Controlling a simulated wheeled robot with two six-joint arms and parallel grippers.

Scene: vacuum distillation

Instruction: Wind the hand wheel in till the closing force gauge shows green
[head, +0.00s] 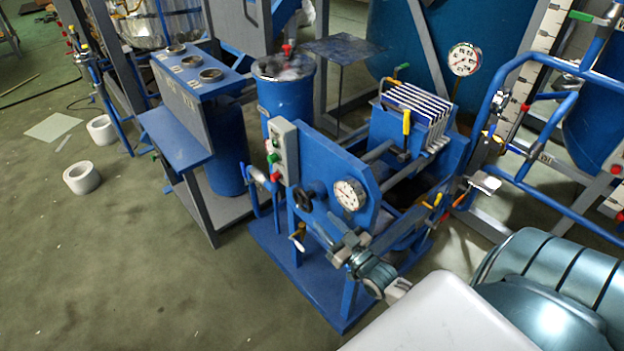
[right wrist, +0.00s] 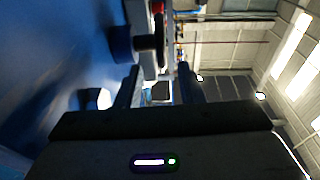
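The blue press (head: 325,175) stands in the middle of the head view. A small dark hand wheel (head: 303,200) is on its near blue end plate. A round white gauge (head: 350,194) with coloured marks sits to the right of the wheel; its needle is too small to read. My right gripper (head: 343,243) is in front of the end plate, below the gauge and to the right of the wheel, apart from the wheel. In the right wrist view its two fingers (right wrist: 157,86) stand apart with nothing clearly held between them. My left gripper is out of view.
A grey switch box (head: 284,152) with red and green buttons is left of the wheel. White plates (head: 418,101) and a second gauge (head: 464,59) stand behind. Blue pipework (head: 545,170) is at the right. The green floor (head: 150,270) at front left is clear.

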